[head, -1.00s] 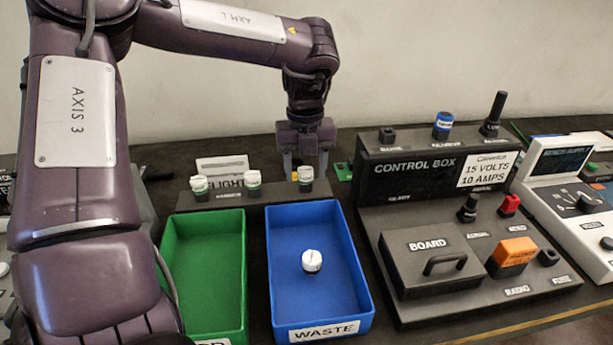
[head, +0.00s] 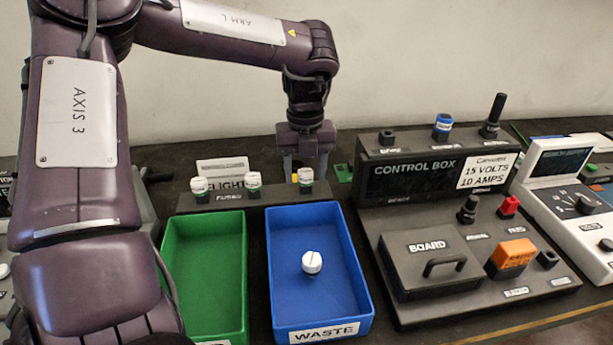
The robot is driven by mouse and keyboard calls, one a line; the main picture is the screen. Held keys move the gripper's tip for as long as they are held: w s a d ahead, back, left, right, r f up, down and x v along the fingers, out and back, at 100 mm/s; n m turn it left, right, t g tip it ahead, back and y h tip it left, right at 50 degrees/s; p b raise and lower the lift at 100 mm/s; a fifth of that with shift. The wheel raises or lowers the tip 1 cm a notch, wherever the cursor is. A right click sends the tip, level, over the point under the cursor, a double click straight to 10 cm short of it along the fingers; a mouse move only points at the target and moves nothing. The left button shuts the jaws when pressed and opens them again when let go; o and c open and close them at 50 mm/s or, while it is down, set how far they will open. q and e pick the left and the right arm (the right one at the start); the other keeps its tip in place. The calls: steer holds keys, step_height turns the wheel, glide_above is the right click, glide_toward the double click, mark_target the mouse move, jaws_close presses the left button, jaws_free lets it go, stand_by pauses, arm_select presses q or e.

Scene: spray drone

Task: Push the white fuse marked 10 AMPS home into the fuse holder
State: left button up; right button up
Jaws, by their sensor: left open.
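Three white-topped fuses stand upright in a dark rack behind the trays: a left one (head: 199,187), a middle one (head: 253,183) and a right one (head: 305,178). Their amp markings are too small to read. Another white fuse (head: 312,262) is in the blue waste tray. My left gripper (head: 306,176) is open and points down at the right fuse, with a finger to each side of it; I cannot tell if they touch. The black socket (head: 548,258) at the right of the control box, by a small blurred label, looks like the fuse holder. My right gripper is not in view.
The green tray (head: 240,250) is empty where it shows, next to the blue waste tray (head: 367,300). The control box (head: 400,225) carries a board cover (head: 410,262), an orange radio block (head: 512,255) and several knobs. A white meter unit (head: 545,190) stands at far right.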

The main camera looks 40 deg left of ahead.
mark_target(305, 171)
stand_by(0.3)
arm_select(q)
steer(key=shift+c, duration=0.2)
jaws_close()
steer(key=shift+r+p, duration=2.9)
steer(key=shift+r, duration=0.15)
